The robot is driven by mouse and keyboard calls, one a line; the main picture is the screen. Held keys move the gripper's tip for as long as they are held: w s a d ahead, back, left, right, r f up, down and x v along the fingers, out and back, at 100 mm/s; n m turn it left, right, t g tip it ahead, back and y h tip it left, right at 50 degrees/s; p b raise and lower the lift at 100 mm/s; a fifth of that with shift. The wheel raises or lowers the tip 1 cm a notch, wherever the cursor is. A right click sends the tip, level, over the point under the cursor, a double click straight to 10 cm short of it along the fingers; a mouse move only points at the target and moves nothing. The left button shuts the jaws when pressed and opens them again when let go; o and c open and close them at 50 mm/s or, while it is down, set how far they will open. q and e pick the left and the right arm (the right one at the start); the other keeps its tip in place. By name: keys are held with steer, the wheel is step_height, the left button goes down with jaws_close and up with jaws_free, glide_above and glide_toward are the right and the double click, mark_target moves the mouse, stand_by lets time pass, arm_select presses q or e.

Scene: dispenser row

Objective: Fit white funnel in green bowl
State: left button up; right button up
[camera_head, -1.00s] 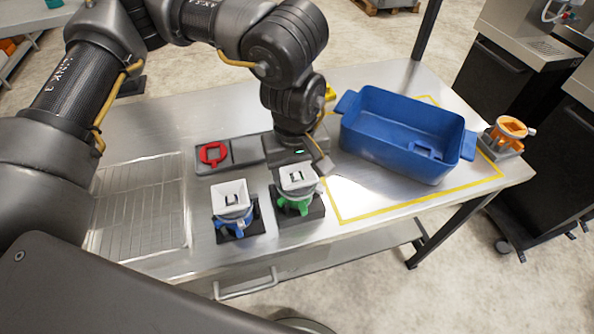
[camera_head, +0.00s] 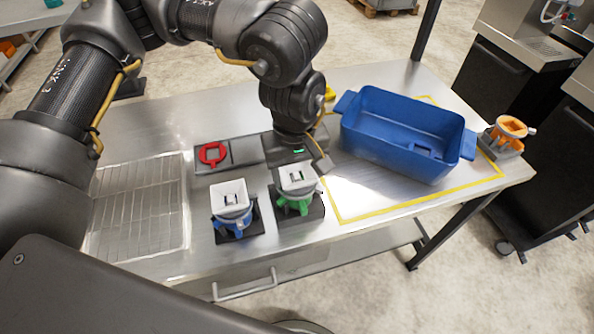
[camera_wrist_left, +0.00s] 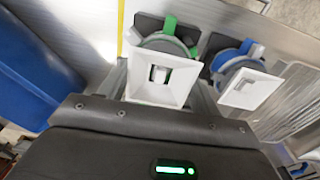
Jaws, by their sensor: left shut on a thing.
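A white square funnel (camera_head: 297,179) sits upright over the green bowl (camera_head: 296,206), which stands on a dark base in the head view. My left gripper (camera_head: 300,169) is at the far side of this funnel, shut on it. In the left wrist view the funnel (camera_wrist_left: 160,80) shows between the fingers, with the green bowl (camera_wrist_left: 170,43) just beyond it. The funnel hides much of the bowl, so I cannot tell whether it is fully seated. My right gripper is not in view.
Close to the left, another white funnel (camera_head: 229,194) sits on a blue bowl (camera_head: 236,224). A red ring (camera_head: 212,154) lies in a grey tray (camera_head: 240,152) behind. A large blue bin (camera_head: 385,148) stands right, an orange dispenser (camera_head: 507,131) beyond it. A wire rack (camera_head: 140,205) lies left.

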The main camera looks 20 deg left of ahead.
arm_select(q)
steer(key=shift+s+f+b, duration=0.3)
steer(key=shift+f, duration=0.3)
steer(key=shift+s+f+b, duration=0.25)
steer(key=shift+f, duration=0.35)
steer(key=o, duration=0.7)
steer(key=shift+r, duration=0.15)
steer(key=shift+w+a+r+g+p, duration=0.15)
steer(key=shift+w+r+p, duration=0.1)
steer(key=shift+r+p, duration=0.3)
steer(key=shift+w+d+r+g+p, duration=0.15)
steer(key=shift+w+r+p, duration=0.1)
steer(key=shift+r+p, duration=0.3)
steer(key=shift+w+a+r, duration=0.15)
steer(key=shift+a+r, duration=0.15)
steer(key=shift+r, duration=0.25)
steer(key=shift+d+r, duration=0.1)
steer(key=o, duration=0.5)
steer(key=shift+o, duration=0.2)
